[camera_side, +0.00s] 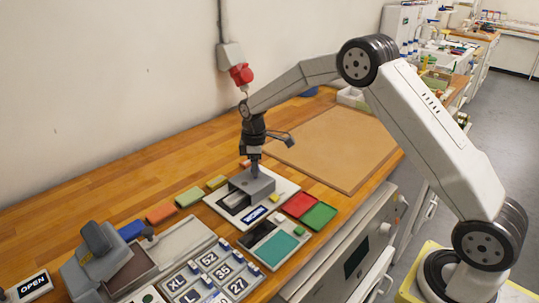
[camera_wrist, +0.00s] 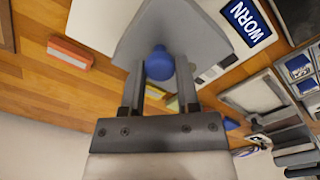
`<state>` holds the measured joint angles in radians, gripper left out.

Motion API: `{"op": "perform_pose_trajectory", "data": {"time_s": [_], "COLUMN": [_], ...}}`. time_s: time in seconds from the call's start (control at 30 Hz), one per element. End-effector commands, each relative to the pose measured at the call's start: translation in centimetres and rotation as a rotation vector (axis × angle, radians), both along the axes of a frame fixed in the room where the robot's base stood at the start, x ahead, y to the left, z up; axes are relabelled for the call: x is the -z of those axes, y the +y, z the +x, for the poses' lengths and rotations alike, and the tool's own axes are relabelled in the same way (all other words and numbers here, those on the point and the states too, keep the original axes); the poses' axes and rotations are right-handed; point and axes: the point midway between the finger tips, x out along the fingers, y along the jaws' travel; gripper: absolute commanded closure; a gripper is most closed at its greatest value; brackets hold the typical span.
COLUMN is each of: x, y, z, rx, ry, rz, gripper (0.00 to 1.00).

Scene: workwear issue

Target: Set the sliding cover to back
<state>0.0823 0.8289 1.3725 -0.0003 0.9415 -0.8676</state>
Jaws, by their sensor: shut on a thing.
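The sliding cover (camera_side: 262,187) is a grey block on a white panel (camera_side: 221,208). A dark recess shows beside it on the left in the side view. In the wrist view the grey cover (camera_wrist: 190,35) fills the upper middle, with a round blue knob (camera_wrist: 159,64) on it. My gripper (camera_side: 254,172) points down over the cover. In the wrist view my gripper (camera_wrist: 159,80) has one finger on each side of the knob and is shut on it. In the side view the fingers hide the knob.
A blue WORN label (camera_side: 256,214) is on the panel's front part. Red (camera_side: 300,204) and green (camera_side: 319,216) pads lie to the right. Several coloured blocks, including an orange one (camera_side: 160,213), stand along the left. A brown board (camera_side: 340,145) lies behind, bare.

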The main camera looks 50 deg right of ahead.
Motion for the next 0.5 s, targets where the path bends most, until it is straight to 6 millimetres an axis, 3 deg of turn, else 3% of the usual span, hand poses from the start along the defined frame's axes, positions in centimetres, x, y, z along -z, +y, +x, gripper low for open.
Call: {"op": "perform_pose_trajectory", "data": {"time_s": [0.1,0.2,0.5], "x": [-0.1,-0.1,-0.1], "y": [-2.9,-4.5,-5.6], "z": [0.1,0.1,0.1], "rx": [0.006,0.004,0.001], "ry": [-0.005,-0.004,-0.005], "rz": [-0.001,0.0,-0.002], "gripper": [1.0,1.0,1.0]}}
